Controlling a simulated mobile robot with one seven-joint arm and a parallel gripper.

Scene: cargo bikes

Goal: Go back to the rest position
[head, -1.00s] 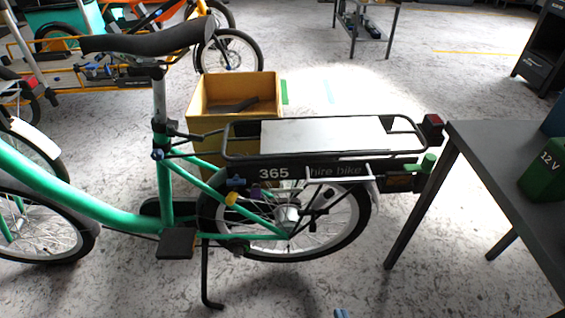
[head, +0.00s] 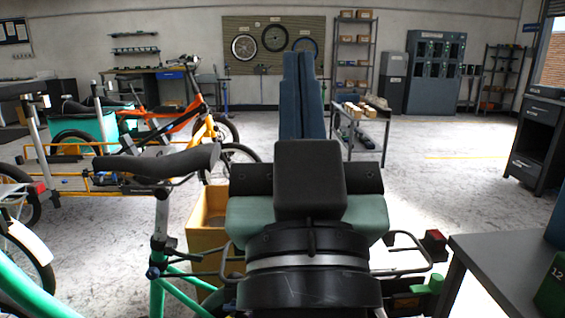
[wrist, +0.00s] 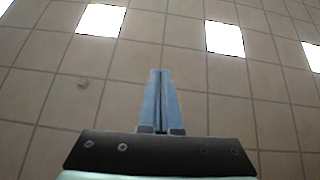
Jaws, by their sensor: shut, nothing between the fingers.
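My gripper (head: 305,70) stands upright in the middle of the head view, its long blue fingers pointing up and pressed together. In the wrist view my gripper (wrist: 162,78) shows the same two blue fingers side by side, with nothing between them, against the tiled ceiling. My wrist hides most of the green hire bike's rear rack (head: 408,245) and rear wheel. The bike's black saddle (head: 160,162) shows to the left of the wrist.
A yellow box (head: 205,235) stands behind the bike, partly hidden. A grey table (head: 500,262) with a green 12 V block (head: 553,290) is at right. Cargo bikes (head: 120,165) stand at left. Open floor (head: 440,145) lies at back right.

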